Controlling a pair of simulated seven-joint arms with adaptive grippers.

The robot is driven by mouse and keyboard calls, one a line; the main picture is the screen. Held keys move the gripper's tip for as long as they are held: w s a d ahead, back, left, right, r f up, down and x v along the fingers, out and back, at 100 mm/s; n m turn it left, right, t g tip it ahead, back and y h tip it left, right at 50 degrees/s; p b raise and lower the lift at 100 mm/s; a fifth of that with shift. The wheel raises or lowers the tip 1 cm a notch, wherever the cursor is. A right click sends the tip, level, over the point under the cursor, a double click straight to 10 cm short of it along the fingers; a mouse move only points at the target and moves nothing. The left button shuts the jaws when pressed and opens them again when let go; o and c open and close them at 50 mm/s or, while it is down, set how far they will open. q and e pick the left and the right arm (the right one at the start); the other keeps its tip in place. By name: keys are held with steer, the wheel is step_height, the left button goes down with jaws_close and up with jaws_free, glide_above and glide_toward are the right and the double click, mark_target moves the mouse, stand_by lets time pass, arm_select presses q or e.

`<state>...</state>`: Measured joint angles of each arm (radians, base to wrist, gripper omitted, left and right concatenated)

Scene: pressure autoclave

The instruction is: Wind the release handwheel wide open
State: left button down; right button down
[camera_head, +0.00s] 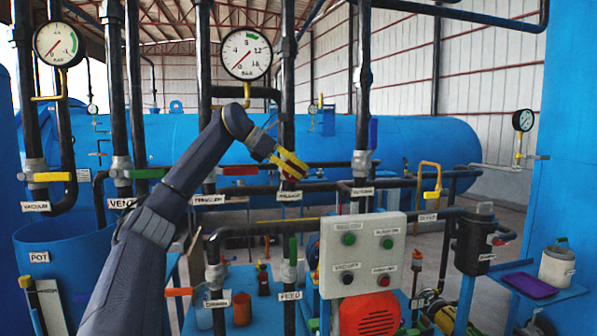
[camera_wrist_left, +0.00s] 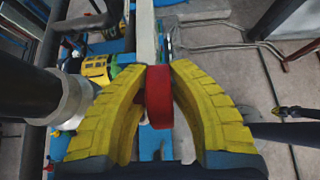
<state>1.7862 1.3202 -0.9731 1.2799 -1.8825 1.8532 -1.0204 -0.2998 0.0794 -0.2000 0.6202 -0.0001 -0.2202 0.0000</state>
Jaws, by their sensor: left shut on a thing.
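My left gripper (camera_head: 290,164) reaches in from the left, its yellow fingers at a black vertical pipe, just above a small white label (camera_head: 289,196) that seems to read release. In the left wrist view, the fingers (camera_wrist_left: 156,68) are shut on a red part (camera_wrist_left: 158,96), which I take to be the release handwheel. Only a narrow red strip shows between the fingers, so its full shape and how far it is turned are hidden. In the head view the fingers mostly cover it. My right gripper is in neither view.
Black pipes with coloured valve handles stand close on both sides. A round pressure gauge (camera_head: 246,54) hangs above left of the gripper. A grey button box (camera_head: 361,253) stands below right. A large blue vessel (camera_head: 410,140) lies behind.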

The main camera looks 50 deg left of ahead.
arm_select(q)
steer(key=shift+t, duration=0.3)
stand_by(0.5)
steer(key=c, duration=1.2)
jaws_free()
steer(key=shift+c, duration=0.2)
steer(key=v, duration=1.2)
steer(key=shift+a+f, duration=0.1)
